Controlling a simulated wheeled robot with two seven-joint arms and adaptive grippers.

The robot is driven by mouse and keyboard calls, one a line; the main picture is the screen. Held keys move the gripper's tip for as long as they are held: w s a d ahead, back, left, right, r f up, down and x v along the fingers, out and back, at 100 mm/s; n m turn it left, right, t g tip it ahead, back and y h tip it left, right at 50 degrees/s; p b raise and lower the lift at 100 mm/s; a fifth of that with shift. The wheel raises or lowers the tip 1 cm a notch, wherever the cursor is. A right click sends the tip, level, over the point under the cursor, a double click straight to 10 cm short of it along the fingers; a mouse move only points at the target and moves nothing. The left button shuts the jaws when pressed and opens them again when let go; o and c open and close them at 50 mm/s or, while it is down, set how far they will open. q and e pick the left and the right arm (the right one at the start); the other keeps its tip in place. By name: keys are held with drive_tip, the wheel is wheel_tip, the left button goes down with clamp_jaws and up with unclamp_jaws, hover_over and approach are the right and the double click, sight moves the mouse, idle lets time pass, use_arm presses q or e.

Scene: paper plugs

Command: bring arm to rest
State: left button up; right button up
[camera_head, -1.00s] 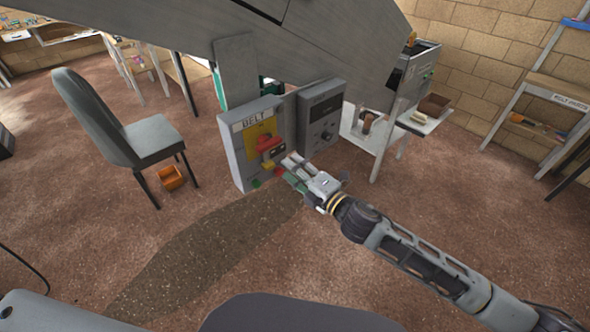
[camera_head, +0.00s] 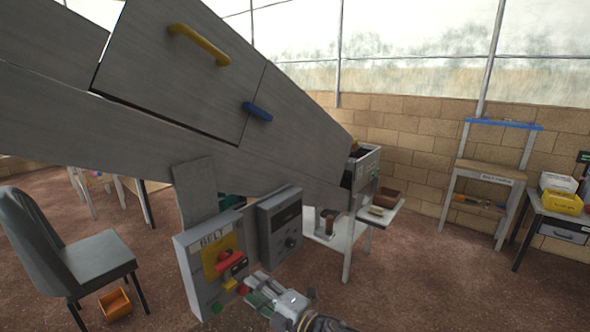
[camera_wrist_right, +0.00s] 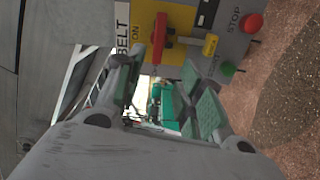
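My right gripper (camera_head: 254,288) is just in front of the lower right edge of the grey BELT control box (camera_head: 192,262). In the right wrist view, the two fingers of the gripper (camera_wrist_right: 163,88) stand apart with nothing between them; a green machine shows far behind the gap. The box carries a red switch handle (camera_head: 229,262) on a yellow plate, which also shows in the wrist view (camera_wrist_right: 158,38). A red STOP button (camera_wrist_right: 252,23) and a green button (camera_wrist_right: 228,68) are beside it. I cannot tell whether a finger touches the box. My left gripper is in no view.
A second grey control box (camera_head: 281,228) hangs right of the BELT box, under a large grey sloping chute (camera_head: 165,130). A grey chair (camera_head: 85,255) and an orange bin (camera_head: 115,305) stand at left. A white table (camera_head: 347,240) stands behind. The floor at right is open.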

drive_tip(key=w+d+f+m+t+h, duration=0.1)
drive_tip(key=w+d+f+m+h, duration=0.45)
drive_tip(key=w+d+f, duration=0.55)
drive_tip(key=w+d+f+m+t+h, duration=0.1)
drive_tip(key=w+d+f+m+h, duration=0.4)
drive_tip(key=w+d+f, duration=0.6)
drive_tip(key=s+d+f+m+g+h, duration=0.1)
drive_tip(key=s+d+f+m, duration=0.25)
drive_tip(key=d+f, duration=0.55)
drive_tip(key=s+d+f+m+g+h, duration=0.1)
drive_tip(key=s+d+f+m+h, duration=0.2)
drive_tip(key=d+f, duration=0.5)
drive_tip(key=s+d+f+m+g, duration=0.2)
drive_tip(key=s+f+m+g, duration=0.1)
drive_tip(key=s+f, duration=0.9)
drive_tip(key=s+d+f+m+g, duration=0.2)
drive_tip(key=s+d+f, duration=0.1)
drive_tip(key=s+f, duration=0.95)
drive_tip(key=s+a+f+g, duration=0.1)
drive_tip(key=s+a+f, duration=0.1)
drive_tip(key=s, duration=1)
drive_tip(key=s+a+f+m+g, duration=0.1)
drive_tip(key=s+a+f+g, duration=0.1)
drive_tip(key=s, duration=1.1)
drive_tip(key=s+a+f+m+g, duration=0.1)
drive_tip(key=s+a+f+g, duration=0.1)
drive_tip(key=s, duration=1)
drive_tip(key=shift+s+a+f, duration=0.25)
drive_tip(key=shift+a+f, duration=0.55)
drive_tip(key=shift+a, duration=0.3)
